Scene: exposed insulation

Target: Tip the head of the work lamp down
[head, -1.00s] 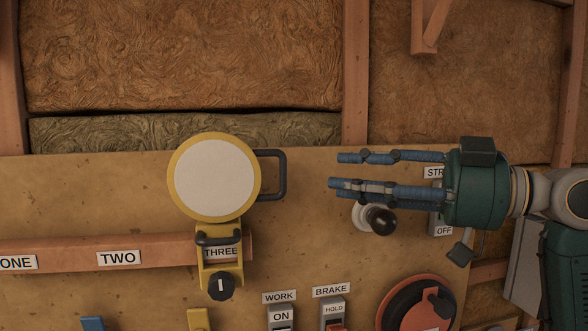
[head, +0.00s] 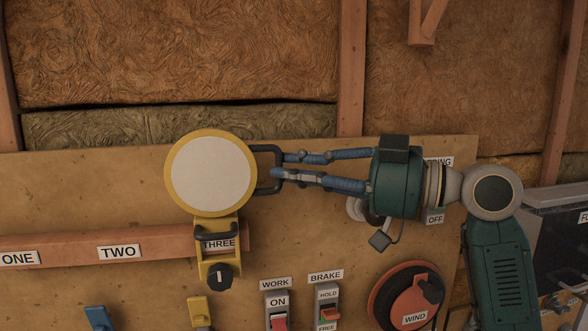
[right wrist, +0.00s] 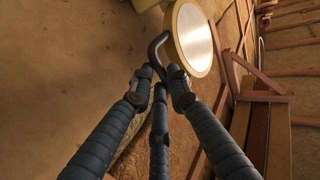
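The work lamp has a round white face with a yellow rim (head: 210,173) and sits on a yellow bracket (head: 219,250) at the label THREE. Its face is turned towards the head camera. A dark handle (head: 268,149) sticks out on its right side. My right gripper (head: 280,165) is at this handle, with a gap between its blue fingertips. In the right wrist view the fingertips (right wrist: 158,80) are around the handle's near end (right wrist: 155,48), with the lamp (right wrist: 193,38) just beyond. Whether they touch the handle is unclear. My left gripper is not in view.
A rail (head: 75,248) with labels ONE and TWO runs left of the lamp. Below are the WORK switch (head: 278,305), the BRAKE switch (head: 328,305) and the red WIND dial (head: 400,297). A round knob behind my right gripper is partly hidden. The board above the rail is clear.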

